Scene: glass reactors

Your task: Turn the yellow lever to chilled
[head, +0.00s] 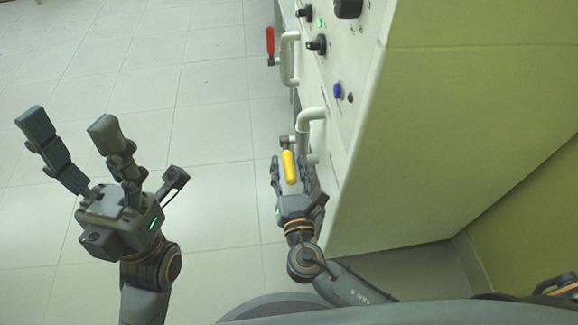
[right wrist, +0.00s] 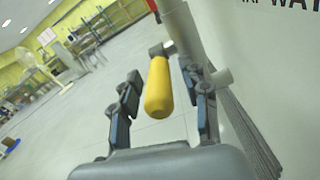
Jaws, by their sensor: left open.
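The yellow lever (head: 290,167) is a rounded handle on a valve of the white pipe (head: 309,120) at the cabinet's side. It also shows in the right wrist view (right wrist: 158,90), pointing toward the camera. My right gripper (head: 289,172) is open, with its fingers on either side of the yellow lever. In the right wrist view (right wrist: 160,98) gaps show between the lever and both fingers. My left gripper (head: 69,121) is open and empty, over the floor at the left, well apart from the cabinet. No chilled marking is readable.
The pale cabinet (head: 400,150) has black knobs (head: 317,44), a blue button (head: 337,90) and a green light on its panel. A red lever (head: 270,41) is on another pipe farther back. The tiled floor (head: 190,90) left of the cabinet is clear.

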